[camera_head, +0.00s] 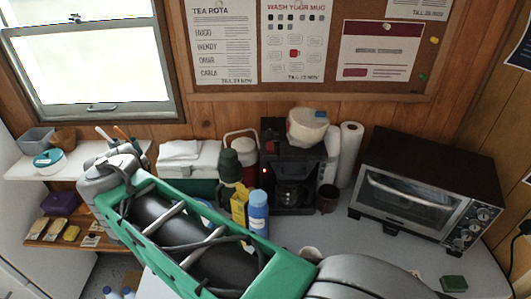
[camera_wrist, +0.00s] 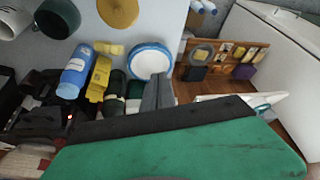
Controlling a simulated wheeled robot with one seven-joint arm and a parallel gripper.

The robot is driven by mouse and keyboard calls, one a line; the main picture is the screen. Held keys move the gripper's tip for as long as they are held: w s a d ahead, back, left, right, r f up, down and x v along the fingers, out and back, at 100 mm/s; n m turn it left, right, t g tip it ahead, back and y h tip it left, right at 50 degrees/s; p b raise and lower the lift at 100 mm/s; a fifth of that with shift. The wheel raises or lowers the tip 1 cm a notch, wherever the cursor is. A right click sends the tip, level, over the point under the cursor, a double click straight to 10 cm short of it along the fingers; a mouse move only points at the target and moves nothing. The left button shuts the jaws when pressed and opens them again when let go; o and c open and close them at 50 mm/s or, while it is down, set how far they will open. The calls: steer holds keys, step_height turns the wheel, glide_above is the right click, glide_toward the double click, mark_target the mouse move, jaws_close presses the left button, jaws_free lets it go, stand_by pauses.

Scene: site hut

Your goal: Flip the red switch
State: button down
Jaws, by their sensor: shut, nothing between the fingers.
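The black coffee machine (camera_head: 283,205) stands against the back wall, with a glass jug in its lower part. A small red lit spot (camera_head: 263,171) shows on its left front edge; it may be the red switch, but it is too small to tell its position. In the wrist view the red spot (camera_wrist: 70,117) shows at the left on the dark machine. My gripper (camera_wrist: 158,92) is shut and empty, apart from the machine and to the right of the red spot in the wrist view. In the head view my arm hides the fingers.
Blue bottle (camera_head: 258,212), yellow carton (camera_head: 239,205) and a dark green flask stand left of the machine. A paper roll (camera_head: 349,154) and toaster oven (camera_head: 425,190) stand right. A blue-rimmed plate (camera_wrist: 150,60) lies near my fingers.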

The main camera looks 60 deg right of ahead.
mark_target(270, 147)
steer(key=s+d+r+m+g+h, duration=0.2)
steer(key=s+d+r+m, duration=0.2)
steer(key=s+d+m, duration=0.3)
steer(key=s+d+r+m+g+h, duration=0.2)
steer(key=s+d+m, duration=0.4)
steer(key=d+m, duration=0.7)
steer(key=shift+s+d+r+g+b, duration=0.4)
steer(key=shift+d+r+g, duration=0.4)
steer(key=shift+d, duration=0.45)
steer(key=shift+r, duration=0.1)
steer(key=d+f, duration=0.2)
steer(key=d, duration=0.1)
steer(key=d+f+p, duration=0.1)
steer(key=d+f, duration=0.1)
steer(key=d, duration=0.1)
steer(key=d+f+p, duration=0.1)
steer(key=d+f, duration=0.2)
steer(key=shift+w+d+f, duration=0.1)
steer(key=shift+w+d, duration=0.1)
steer(key=shift+d, duration=0.15)
